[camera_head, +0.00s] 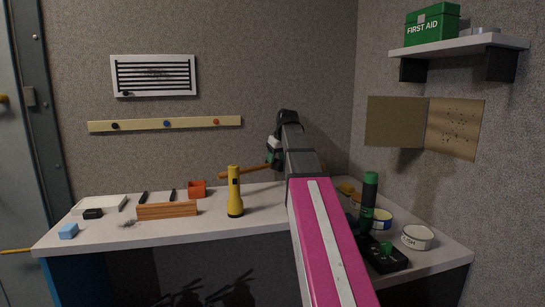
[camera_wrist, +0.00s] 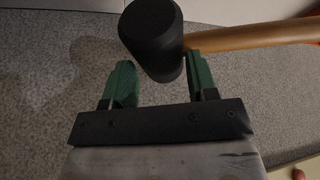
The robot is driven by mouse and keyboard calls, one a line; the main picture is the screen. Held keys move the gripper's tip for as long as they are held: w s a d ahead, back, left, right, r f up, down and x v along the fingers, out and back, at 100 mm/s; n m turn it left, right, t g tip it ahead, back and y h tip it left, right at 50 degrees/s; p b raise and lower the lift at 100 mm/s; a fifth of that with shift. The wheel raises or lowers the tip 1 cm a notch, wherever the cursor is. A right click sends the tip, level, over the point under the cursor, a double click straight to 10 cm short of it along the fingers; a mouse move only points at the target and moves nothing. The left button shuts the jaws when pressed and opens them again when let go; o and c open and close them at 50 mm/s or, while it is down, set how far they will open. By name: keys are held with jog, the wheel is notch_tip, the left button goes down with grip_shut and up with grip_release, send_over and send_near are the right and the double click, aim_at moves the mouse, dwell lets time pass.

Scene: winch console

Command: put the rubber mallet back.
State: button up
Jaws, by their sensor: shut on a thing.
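The rubber mallet has a black head (camera_wrist: 152,32) and a wooden handle (camera_wrist: 250,36) that runs to the right in the wrist view. My gripper (camera_wrist: 160,70) is shut on the mallet by its head, with the green fingers on either side. In the head view my gripper (camera_head: 272,157) is over the back of the console top, near the back wall. The mallet's handle (camera_head: 243,171) sticks out to the left of it there, roughly level. My arm hides the mallet's head in that view.
A pale wall strip (camera_head: 165,124) carries black, blue and red pegs. A yellow flashlight (camera_head: 235,192) stands upright on the console top (camera_head: 265,211), with a wooden block (camera_head: 167,210) left of it. A green-topped dark cylinder (camera_head: 369,200) and tins (camera_head: 417,237) stand right of my arm.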

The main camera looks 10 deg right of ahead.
aim_at(276, 170)
jog(key=shift+f, duration=3.1)
jog(key=shift+f, duration=0.6)
jog(key=o, duration=1.4)
